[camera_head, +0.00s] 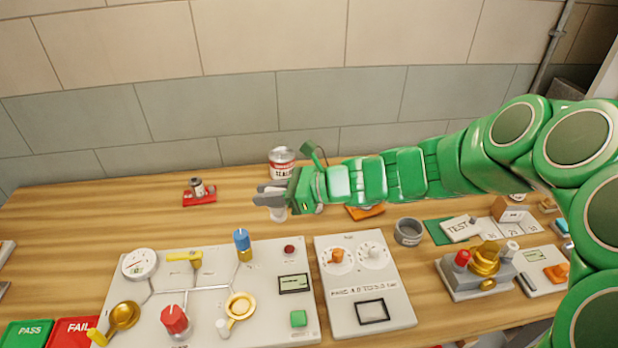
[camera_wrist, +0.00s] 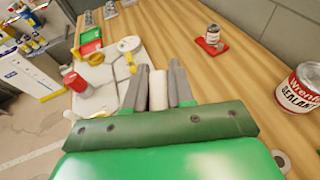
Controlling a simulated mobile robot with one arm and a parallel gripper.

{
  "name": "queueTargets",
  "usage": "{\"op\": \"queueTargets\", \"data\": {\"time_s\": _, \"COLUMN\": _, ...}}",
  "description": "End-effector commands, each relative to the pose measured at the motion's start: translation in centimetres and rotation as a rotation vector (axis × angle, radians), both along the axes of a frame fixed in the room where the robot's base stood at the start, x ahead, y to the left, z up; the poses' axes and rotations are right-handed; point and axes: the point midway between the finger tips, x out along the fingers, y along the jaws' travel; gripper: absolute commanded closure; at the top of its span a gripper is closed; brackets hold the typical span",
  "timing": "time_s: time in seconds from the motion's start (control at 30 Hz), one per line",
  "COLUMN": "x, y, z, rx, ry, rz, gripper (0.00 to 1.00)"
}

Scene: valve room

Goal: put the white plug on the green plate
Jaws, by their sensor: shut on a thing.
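My gripper (camera_head: 268,196) is shut on the white plug (camera_wrist: 158,90), which sits between the two grey fingers in the wrist view. In the head view the plug (camera_head: 280,213) shows just below the fingers, above the table behind the panel. A green plate marked PASS (camera_head: 27,334) lies at the front left, beside a red plate marked FAIL (camera_head: 72,332). In the wrist view the green plate (camera_wrist: 90,35) is at the upper left. Another flat green piece (camera_head: 437,231) lies at the right, partly under a TEST card.
A valve panel (camera_head: 210,270) with knobs and levers fills the front middle. A dial panel (camera_head: 365,285) stands right of it. A sealant can (camera_head: 282,162) stands behind my gripper. A small can stands on a red plate (camera_head: 205,201). The table's back left is clear.

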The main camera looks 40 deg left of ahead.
Motion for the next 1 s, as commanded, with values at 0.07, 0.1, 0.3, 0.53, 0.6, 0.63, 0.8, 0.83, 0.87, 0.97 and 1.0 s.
{"op": "queueTargets", "data": {"time_s": 0.07, "x": 3.2, "y": 0.1, "z": 0.0, "rx": 0.001, "ry": -0.001, "rz": -0.064, "gripper": 1.0}}
{"op": "queueTargets", "data": {"time_s": 0.1, "x": 4.8, "y": 0.1, "z": 0.1, "rx": 0.0, "ry": -0.001, "rz": -0.097, "gripper": 1.0}}
{"op": "queueTargets", "data": {"time_s": 0.3, "x": 13.1, "y": -0.5, "z": 0.6, "rx": 0.002, "ry": -0.002, "rz": -0.27, "gripper": 1.0}}
{"op": "queueTargets", "data": {"time_s": 0.53, "x": 20.2, "y": -2.1, "z": 1.1, "rx": 0.008, "ry": 0.002, "rz": -0.417, "gripper": 1.0}}
{"op": "queueTargets", "data": {"time_s": 0.6, "x": 21.5, "y": -2.4, "z": 1.1, "rx": 0.007, "ry": 0.004, "rz": -0.444, "gripper": 1.0}}
{"op": "queueTargets", "data": {"time_s": 0.63, "x": 21.9, "y": -2.6, "z": 1.1, "rx": 0.008, "ry": 0.005, "rz": -0.454, "gripper": 1.0}}
{"op": "queueTargets", "data": {"time_s": 0.8, "x": 23.4, "y": -2.8, "z": 1.0, "rx": 0.006, "ry": 0.008, "rz": -0.481, "gripper": 1.0}}
{"op": "queueTargets", "data": {"time_s": 0.83, "x": 23.6, "y": -2.7, "z": 0.9, "rx": 0.006, "ry": 0.009, "rz": -0.483, "gripper": 1.0}}
{"op": "queueTargets", "data": {"time_s": 0.87, "x": 23.8, "y": -2.5, "z": 0.8, "rx": 0.006, "ry": 0.009, "rz": -0.483, "gripper": 1.0}}
{"op": "queueTargets", "data": {"time_s": 0.97, "x": 24.6, "y": -1.8, "z": 0.4, "rx": 0.007, "ry": 0.006, "rz": -0.483, "gripper": 1.0}}
{"op": "queueTargets", "data": {"time_s": 1.0, "x": 24.9, "y": -1.5, "z": 0.2, "rx": 0.008, "ry": 0.005, "rz": -0.482, "gripper": 1.0}}
